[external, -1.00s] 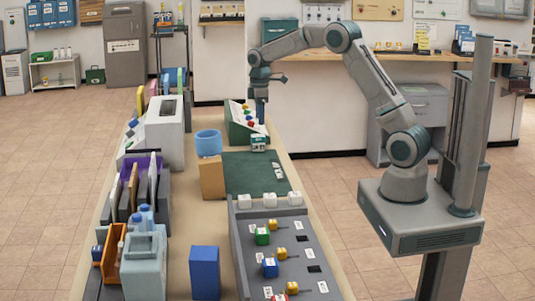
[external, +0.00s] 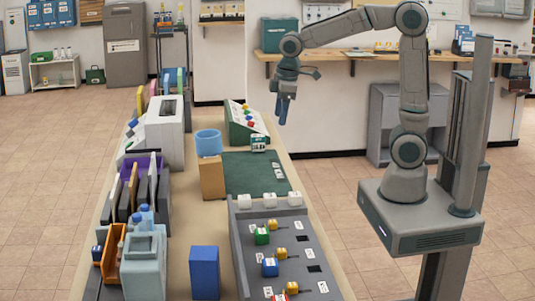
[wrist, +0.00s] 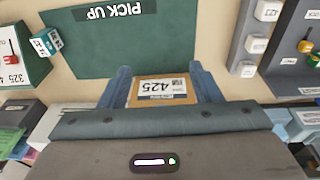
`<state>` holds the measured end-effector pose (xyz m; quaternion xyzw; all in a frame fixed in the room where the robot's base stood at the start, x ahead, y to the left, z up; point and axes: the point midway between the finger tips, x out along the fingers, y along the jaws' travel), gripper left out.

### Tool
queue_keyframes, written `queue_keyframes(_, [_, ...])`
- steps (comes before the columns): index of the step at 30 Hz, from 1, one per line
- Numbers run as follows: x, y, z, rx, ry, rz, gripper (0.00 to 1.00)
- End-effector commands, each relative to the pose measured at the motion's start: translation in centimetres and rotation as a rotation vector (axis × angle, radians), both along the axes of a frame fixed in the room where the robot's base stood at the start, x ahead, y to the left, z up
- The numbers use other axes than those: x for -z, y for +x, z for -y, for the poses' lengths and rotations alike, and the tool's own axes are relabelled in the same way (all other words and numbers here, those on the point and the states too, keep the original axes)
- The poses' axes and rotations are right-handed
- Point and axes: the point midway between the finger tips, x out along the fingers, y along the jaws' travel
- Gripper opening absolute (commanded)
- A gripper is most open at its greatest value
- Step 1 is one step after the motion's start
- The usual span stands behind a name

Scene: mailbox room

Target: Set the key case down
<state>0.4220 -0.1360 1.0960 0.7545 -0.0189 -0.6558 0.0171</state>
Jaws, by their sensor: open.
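A small teal key case (external: 258,143) with a white label stands at the far end of the green pick-up mat (external: 248,180), next to the sloped green key panel (external: 243,124). I cannot tell whether it rests on the mat's edge or just beside it. In the wrist view the case (wrist: 45,43) is at the upper left, by the mat (wrist: 120,52). My gripper (external: 284,113) is raised above and apart from the case. In the wrist view my gripper (wrist: 160,72) has its two blue fingers spread, with nothing held between them.
A brown box labelled 425 (wrist: 163,90) shows beyond the fingers, standing beside the mat. A blue round container (external: 208,143) is left of the case. A grey tray (external: 255,283) with coloured locks and yellow keys fills the near right.

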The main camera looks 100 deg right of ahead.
Motion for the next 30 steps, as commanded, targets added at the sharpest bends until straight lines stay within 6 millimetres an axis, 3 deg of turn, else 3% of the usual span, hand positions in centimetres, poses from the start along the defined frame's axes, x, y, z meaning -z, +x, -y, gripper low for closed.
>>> queue_keyframes(1, [-0.2, -1.4, -2.5, -0.011, 0.000, 0.017, 0.58])
queue_keyframes(6, [0.5, -6.5, -8.7, -0.014, 0.015, 0.067, 0.58])
queue_keyframes(12, [2.3, -11.4, -12.6, -0.013, 0.039, 0.108, 0.58])
queue_keyframes(18, [3.2, -13.2, -13.7, -0.009, 0.050, 0.121, 0.58])
queue_keyframes(30, [3.2, -13.2, -13.7, -0.008, 0.050, 0.120, 0.58])
